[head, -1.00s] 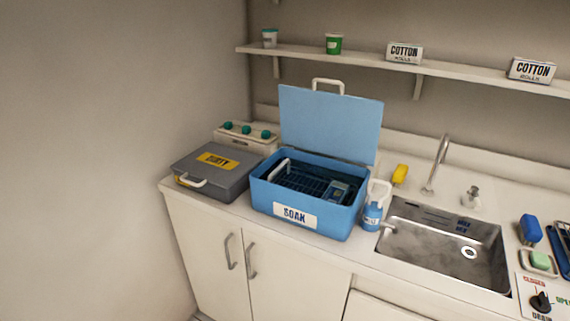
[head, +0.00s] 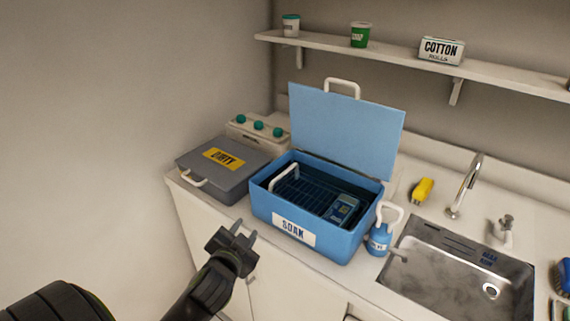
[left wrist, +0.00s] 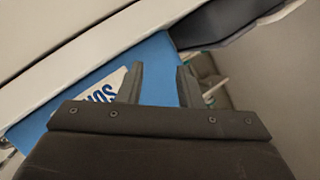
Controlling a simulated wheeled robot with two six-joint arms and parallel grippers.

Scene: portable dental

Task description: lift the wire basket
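The wire basket (head: 309,190) sits inside the open blue SOAK box (head: 343,241) on the counter. It is dark, with a white handle (head: 284,175) at its left side, and a small blue-grey item (head: 342,209) lies at its right. The box's lid (head: 345,130) stands up at the back. My left gripper (head: 243,234) is open and empty, in front of the box and below its left front corner. In the left wrist view, its two fingers (left wrist: 160,84) are apart with the blue box beyond them. My right gripper is not in view.
A grey DIRTY case (head: 215,182) lies left of the box, with a device with green knobs (head: 257,127) behind it. A blue jug (head: 380,238) stands close on the right, before the sink (head: 450,280). A shelf (head: 400,60) runs above.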

